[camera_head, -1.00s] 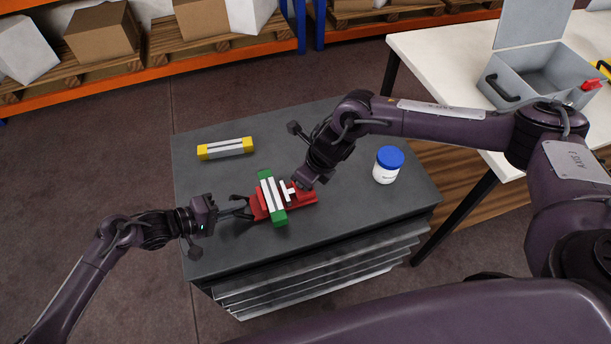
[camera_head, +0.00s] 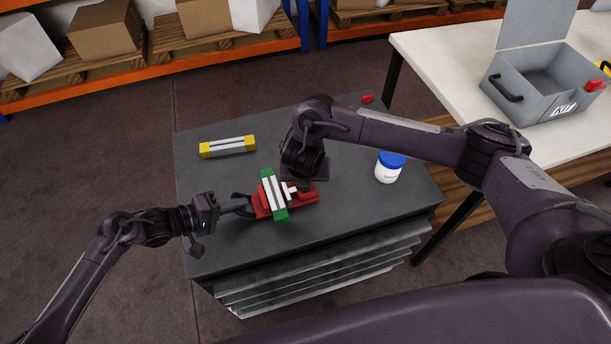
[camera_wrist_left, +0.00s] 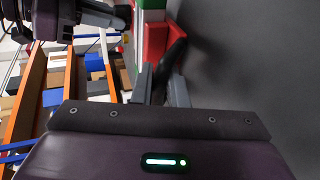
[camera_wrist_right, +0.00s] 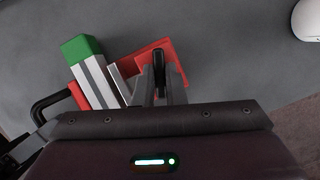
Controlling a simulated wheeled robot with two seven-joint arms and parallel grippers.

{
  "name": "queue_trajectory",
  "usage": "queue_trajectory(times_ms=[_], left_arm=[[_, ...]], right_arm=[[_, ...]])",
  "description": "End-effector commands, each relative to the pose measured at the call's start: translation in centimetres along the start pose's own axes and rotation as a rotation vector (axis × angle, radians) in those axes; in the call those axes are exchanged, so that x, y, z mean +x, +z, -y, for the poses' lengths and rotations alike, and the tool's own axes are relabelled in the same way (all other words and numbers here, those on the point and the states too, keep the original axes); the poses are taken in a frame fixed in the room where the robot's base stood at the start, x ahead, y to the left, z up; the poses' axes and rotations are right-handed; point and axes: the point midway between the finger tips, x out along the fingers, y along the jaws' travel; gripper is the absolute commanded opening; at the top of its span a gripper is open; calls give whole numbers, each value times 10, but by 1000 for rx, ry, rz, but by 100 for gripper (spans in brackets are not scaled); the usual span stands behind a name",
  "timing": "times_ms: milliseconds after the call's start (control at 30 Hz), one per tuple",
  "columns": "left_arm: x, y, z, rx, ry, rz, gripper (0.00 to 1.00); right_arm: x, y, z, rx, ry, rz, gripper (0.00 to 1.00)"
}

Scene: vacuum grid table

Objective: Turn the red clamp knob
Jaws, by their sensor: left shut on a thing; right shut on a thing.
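The red clamp (camera_head: 308,197) lies on the dark table and holds a green-and-white bar (camera_head: 281,214) across its middle. My left gripper (camera_head: 244,206) is at the clamp's left end, shut on a dark handle (camera_wrist_left: 174,55) there. My right gripper (camera_wrist_right: 160,85) comes down from above at the clamp's right end. In the right wrist view its fingers are shut on an upright black knob part (camera_wrist_right: 159,62), with the red clamp body (camera_wrist_right: 178,72) around it. In the head view my right wrist hides most of this grip.
A yellow-and-white bar (camera_head: 227,147) lies at the table's back left. A white jar with a blue lid (camera_head: 389,170) stands at right. A small red piece (camera_head: 367,98) is at the back edge. A grey open box (camera_head: 540,85) sits on the white table.

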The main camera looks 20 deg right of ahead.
Motion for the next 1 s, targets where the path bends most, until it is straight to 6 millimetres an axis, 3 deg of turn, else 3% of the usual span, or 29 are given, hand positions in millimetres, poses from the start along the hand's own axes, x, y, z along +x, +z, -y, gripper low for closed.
queue_trajectory(times_ms=[33, 1000], left_arm=[[0, 5, 10, -15, -18, 8, 0], [-1, 5, 10, -15, -19, 7, 0]], right_arm=[[1, 0, 0, 40, -20, 0, 0], [2, 4, -3, 837, -349, 5, 0]])
